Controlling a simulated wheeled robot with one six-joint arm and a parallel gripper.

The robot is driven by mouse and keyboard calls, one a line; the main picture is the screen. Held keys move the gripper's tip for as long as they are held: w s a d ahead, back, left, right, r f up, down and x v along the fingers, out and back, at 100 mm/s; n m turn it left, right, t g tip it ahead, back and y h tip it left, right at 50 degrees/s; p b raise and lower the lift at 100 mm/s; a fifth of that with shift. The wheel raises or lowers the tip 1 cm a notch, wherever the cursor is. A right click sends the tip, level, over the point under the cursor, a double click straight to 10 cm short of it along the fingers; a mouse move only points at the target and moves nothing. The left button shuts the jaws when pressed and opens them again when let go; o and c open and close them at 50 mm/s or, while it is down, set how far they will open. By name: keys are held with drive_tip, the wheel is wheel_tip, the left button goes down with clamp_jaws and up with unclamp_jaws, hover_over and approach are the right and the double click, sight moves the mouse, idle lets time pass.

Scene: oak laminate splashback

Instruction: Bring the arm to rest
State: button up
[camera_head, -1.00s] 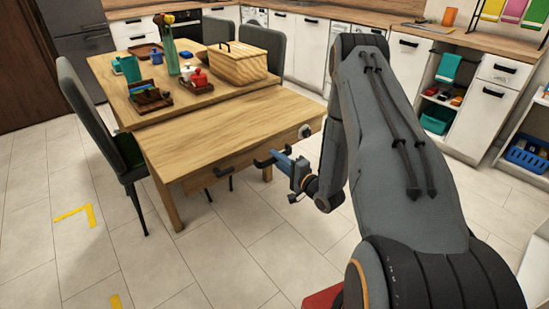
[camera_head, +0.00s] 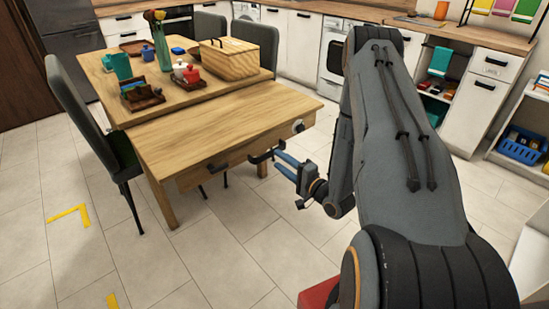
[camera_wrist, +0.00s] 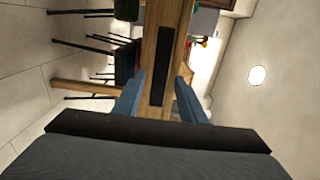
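My arm (camera_head: 395,140) is stretched forward and down in the head view. My gripper (camera_head: 278,159) is at the front right corner of the wooden table, close to a dark drawer handle (camera_head: 262,156). In the wrist view, the two blue fingers of my gripper (camera_wrist: 160,77) stand apart with nothing held. A black handle (camera_wrist: 160,65) on a wooden front shows between them, and I cannot tell how far ahead it is.
The wooden table (camera_head: 230,117) holds a wooden box (camera_head: 228,62), a tray with cups and a vase. A grey chair (camera_head: 75,110) stands at its left. White cabinets line the back.

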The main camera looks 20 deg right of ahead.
drive_tip(key=shift+v, duration=1.2)
drive_tip(key=shift+w, duration=0.1)
drive_tip(key=w+r+n+g+h, duration=0.1)
drive_tip(key=n+g, duration=0.1)
drive_tip(key=w+a+r+n+g+h+p, duration=0.1)
drive_tip(key=w+n+g, duration=0.1)
drive_tip(key=shift+w+a+r, duration=0.1)
drive_tip(key=shift+w+r, duration=0.1)
drive_tip(key=shift+r, duration=0.2)
drive_tip(key=s+a+r+n+g+h+p, duration=0.1)
drive_tip(key=s+a+r+n+g, duration=0.2)
drive_tip(key=s+r, duration=0.3)
drive_tip(key=s+a+r+n+g+h+p, duration=0.1)
drive_tip(key=s+a+r+n+g, duration=0.3)
drive_tip(key=s, duration=1)
drive_tip(key=s+a+r+n+g+h+p, duration=0.1)
drive_tip(key=s+a+r+n+g, duration=0.2)
drive_tip(key=s, duration=0.6)
wheel_tip(320, 180, up, 5)
drive_tip(key=a+g, duration=0.2)
drive_tip(key=g, duration=0.1)
drive_tip(key=shift+s+a+h, duration=0.15)
drive_tip(key=shift+s+h, duration=0.15)
drive_tip(key=shift+s, duration=0.1)
drive_tip(key=shift+f, duration=0.15)
